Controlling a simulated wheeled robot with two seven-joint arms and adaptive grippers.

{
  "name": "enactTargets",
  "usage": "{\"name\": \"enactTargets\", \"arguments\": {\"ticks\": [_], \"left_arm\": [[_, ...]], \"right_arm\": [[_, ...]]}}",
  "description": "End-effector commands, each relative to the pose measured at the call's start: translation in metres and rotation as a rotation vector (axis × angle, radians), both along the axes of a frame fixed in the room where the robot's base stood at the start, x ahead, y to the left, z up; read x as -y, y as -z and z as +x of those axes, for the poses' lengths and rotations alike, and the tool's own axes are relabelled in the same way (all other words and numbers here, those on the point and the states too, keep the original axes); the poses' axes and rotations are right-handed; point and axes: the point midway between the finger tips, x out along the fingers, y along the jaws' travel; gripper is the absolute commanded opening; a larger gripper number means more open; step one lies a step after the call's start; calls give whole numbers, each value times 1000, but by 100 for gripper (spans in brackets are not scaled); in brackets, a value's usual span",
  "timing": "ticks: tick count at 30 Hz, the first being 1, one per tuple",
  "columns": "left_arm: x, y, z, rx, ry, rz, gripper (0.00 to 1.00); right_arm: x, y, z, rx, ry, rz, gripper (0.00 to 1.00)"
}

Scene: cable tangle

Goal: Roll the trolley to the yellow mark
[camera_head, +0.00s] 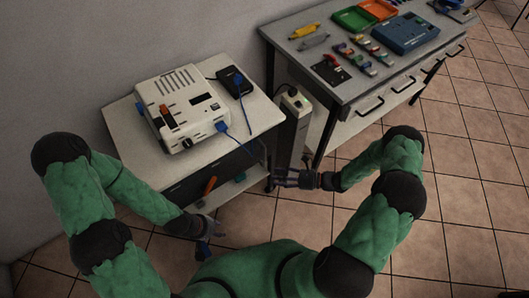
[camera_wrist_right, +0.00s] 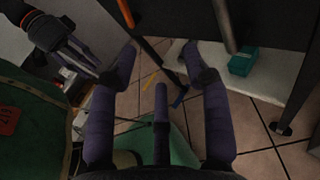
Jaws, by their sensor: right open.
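The trolley (camera_head: 259,113) has a pale top and a lower shelf and stands against the wall. A white boxy device and a black unit with a blue cable rest on it. My right gripper (camera_head: 280,178) is open beside the trolley's front right corner. My left gripper (camera_head: 205,245) hangs low in front of the trolley, empty. It also shows in the right wrist view (camera_wrist_right: 85,62) with fingers apart.
A grey workbench (camera_head: 290,48) with drawers, trays and tools stands at the right. A pale upright box (camera_head: 291,130) with a plugged cable stands between it and the trolley. Open tiled floor (camera_head: 470,185) lies at the right.

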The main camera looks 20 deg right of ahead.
Motion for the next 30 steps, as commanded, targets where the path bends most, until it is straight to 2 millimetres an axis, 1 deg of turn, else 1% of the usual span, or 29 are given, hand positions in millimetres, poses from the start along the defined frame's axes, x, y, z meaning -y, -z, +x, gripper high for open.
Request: {"name": "enactTargets", "arguments": {"ticks": [1,4,6,9,11,14,24,30], "left_arm": [[0,0,0,0,0,0,40],[0,-1,0,0,0,0,40],[0,-1,0,0,0,0,40],[0,1,0,0,0,0,40],[0,2,0,0,0,0,40],[0,5,0,0,0,0,40],[0,19,0,0,0,0,40],[0,24,0,0,0,0,40]], "right_arm": [[15,-5,10,17,66,38,49],[37,-15,24,50,158,94,49],[45,-19,28,64,191,117,49],[46,-21,33,73,207,129,49],[42,-21,36,74,207,130,49],[31,-20,44,74,203,129,49],[-17,-20,78,72,201,128,49],[-33,-20,91,72,203,127,49]]}}
